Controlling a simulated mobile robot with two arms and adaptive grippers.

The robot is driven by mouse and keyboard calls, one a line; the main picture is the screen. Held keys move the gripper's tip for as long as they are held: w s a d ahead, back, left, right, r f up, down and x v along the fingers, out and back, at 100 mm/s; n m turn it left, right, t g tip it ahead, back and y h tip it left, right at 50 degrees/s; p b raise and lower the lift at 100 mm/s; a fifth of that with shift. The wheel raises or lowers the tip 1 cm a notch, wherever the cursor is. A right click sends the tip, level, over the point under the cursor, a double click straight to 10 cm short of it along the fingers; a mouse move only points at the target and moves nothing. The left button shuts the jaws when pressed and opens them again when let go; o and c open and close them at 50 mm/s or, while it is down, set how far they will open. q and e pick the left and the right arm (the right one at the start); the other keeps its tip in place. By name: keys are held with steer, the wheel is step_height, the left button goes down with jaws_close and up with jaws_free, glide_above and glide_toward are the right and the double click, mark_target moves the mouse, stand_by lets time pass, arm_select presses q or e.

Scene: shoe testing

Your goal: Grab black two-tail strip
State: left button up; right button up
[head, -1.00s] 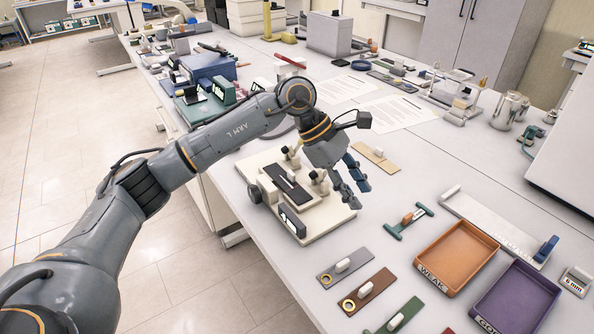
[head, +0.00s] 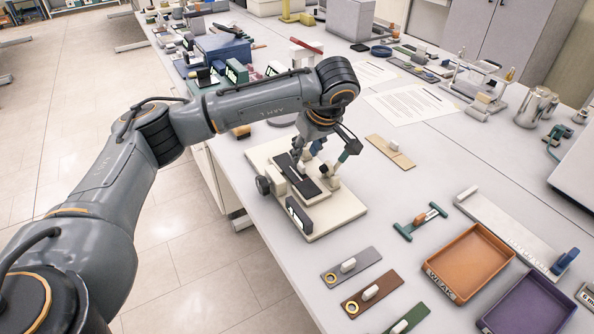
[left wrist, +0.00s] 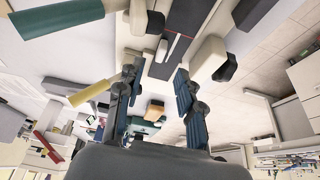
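A black strip (head: 312,190) with a white tab lies on the cream test fixture (head: 332,222). In the left wrist view the black strip (left wrist: 182,32) runs up from between the fingers, with a thin red line across it. The white tab (left wrist: 162,50) stands on it, near the gap between the fingertips. My left gripper (head: 308,158) points down over the fixture, above the strip's far end. It also shows in the left wrist view (left wrist: 156,72), with its fingers apart and nothing seen between them. My fingers partly hide the strip in the head view. My right gripper is not in view.
Grey (head: 350,268), brown (head: 373,293) and green (head: 410,318) strips lie nearer on the bench. An orange tray (head: 470,262) and a purple tray (head: 528,305) stand at right. Knobs and a dark block (head: 299,214) stick up around the fixture.

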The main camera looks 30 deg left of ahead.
mark_target(301, 163)
arm_select(q)
steer(key=shift+a+f, duration=0.1)
steer(key=shift+f, duration=0.15)
steer(key=p+x, duration=0.1)
steer(key=x, duration=0.3)
steer(key=shift+w+a+f+p, duration=0.1)
steer(key=shift+w+f+p, duration=0.05)
steer(key=shift+f+p, duration=0.25)
jaws_close()
